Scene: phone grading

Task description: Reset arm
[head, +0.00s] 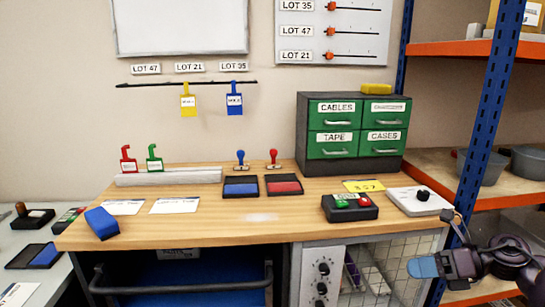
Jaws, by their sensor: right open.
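My right gripper (438,267) is at the lower right, in front of the bench's right end and beside the blue shelf post. It is open, and nothing shows between its fingers. It is apart from the wooden workbench (290,228) and everything on it. My left gripper is not in view.
The bench holds blue (240,188) and red (283,186) ink pads, a black button box (350,207), a white knob box (419,200), green drawers (335,113) and a blue block (102,222). An orange shelf (440,48) and blue post (487,110) stand at right. The bench's front middle is clear.

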